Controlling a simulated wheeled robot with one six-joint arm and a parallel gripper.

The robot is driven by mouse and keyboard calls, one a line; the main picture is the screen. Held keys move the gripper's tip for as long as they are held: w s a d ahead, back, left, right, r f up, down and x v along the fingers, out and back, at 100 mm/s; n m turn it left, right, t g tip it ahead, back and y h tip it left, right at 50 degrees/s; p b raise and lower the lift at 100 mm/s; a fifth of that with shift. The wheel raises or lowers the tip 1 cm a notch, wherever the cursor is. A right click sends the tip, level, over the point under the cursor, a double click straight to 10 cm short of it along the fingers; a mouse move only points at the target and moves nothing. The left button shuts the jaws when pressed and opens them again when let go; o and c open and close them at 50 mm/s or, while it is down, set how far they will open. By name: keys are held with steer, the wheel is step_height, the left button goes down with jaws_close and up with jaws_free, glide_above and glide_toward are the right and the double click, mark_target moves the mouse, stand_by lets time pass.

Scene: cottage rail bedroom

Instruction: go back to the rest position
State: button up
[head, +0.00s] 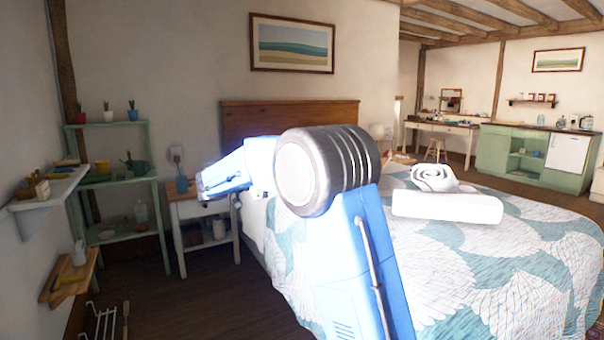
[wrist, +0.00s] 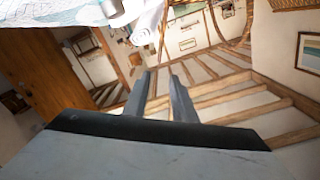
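In the wrist view my gripper (wrist: 160,75) shows as two grey fingers standing apart, with nothing between them. The room looks turned over in that view, with ceiling beams behind and below the fingers. In the head view my blue arm rises from the bottom middle, bends at a dark ribbed joint, and reaches left in front of the headboard. The fingers cannot be made out in the head view.
A bed (head: 480,260) with a leaf-patterned cover fills the right, with white towels (head: 447,207) on it. A bedside table (head: 200,210) and green shelf unit (head: 115,182) stand left. A wall shelf (head: 45,190) is nearer. Floor (head: 190,290) before the bedside table is clear.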

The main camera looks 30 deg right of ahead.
steer(key=shift+a, duration=0.7)
steer(key=s+d+f+n+y, duration=0.1)
steer(key=s+f+n+y, duration=0.25)
steer(key=s, duration=0.45)
steer(key=s+d+f+n+y, duration=0.15)
steer(key=s+n, duration=0.25)
steer(key=s, duration=0.4)
steer(key=s+f+n+y, duration=0.4)
steer(key=s, duration=0.5)
steer(key=s+a+f+n+t+y, duration=0.2)
steer(key=s+a+f+n+y, duration=0.2)
steer(key=s, duration=0.6)
steer(key=s+a+f+n+t+y, duration=0.2)
steer(key=s+a+f+n+y, duration=0.3)
steer(key=s+a+f+n, duration=0.2)
steer(key=shift+s+a+f+n, duration=0.35)
steer(key=shift+s+a+f, duration=0.75)
steer(key=shift+s, duration=0.95)
steer(key=shift+d, duration=0.1)
